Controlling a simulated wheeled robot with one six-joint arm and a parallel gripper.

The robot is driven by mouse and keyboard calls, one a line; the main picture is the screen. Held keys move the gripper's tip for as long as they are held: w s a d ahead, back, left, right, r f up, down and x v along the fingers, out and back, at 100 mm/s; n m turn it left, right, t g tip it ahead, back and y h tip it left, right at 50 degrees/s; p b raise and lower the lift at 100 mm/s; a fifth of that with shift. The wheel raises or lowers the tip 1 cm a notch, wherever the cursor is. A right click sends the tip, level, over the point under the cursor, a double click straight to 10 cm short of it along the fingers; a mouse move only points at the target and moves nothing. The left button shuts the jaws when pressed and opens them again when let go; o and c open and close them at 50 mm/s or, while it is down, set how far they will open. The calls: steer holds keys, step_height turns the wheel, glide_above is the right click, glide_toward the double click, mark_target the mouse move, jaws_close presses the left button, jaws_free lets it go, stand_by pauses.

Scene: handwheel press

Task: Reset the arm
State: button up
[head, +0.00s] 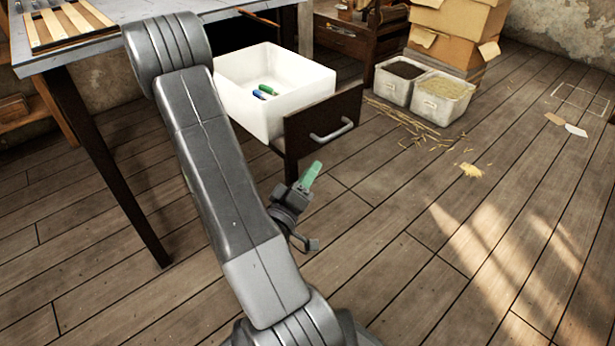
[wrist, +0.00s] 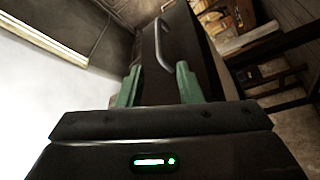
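My gripper (head: 314,167) is in front of the open drawer's dark front, below its handle in the head view, with its green fingers pointing upward. In the wrist view my gripper (wrist: 158,70) shows two green fingers standing apart with nothing held between them. It is open and empty. My grey arm folds down from the upper left across the head view. The drawer front (head: 322,122) has a metal handle (head: 331,134). The handle also shows beyond the fingers in the wrist view (wrist: 162,45).
The pulled-out drawer carries a white bin (head: 300,75) with a green and a blue item inside. A table (head: 100,48) stands at the left. Two tubs (head: 440,98) and cardboard boxes (head: 455,35) stand at the back. The wooden floor at the right is mostly clear.

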mark_target(335, 133)
steer(key=shift+s+a, duration=0.1)
steer(key=shift+s, duration=0.15)
stand_by(0.4)
steer(key=x, duration=1.4)
steer(key=shift+s, duration=0.1)
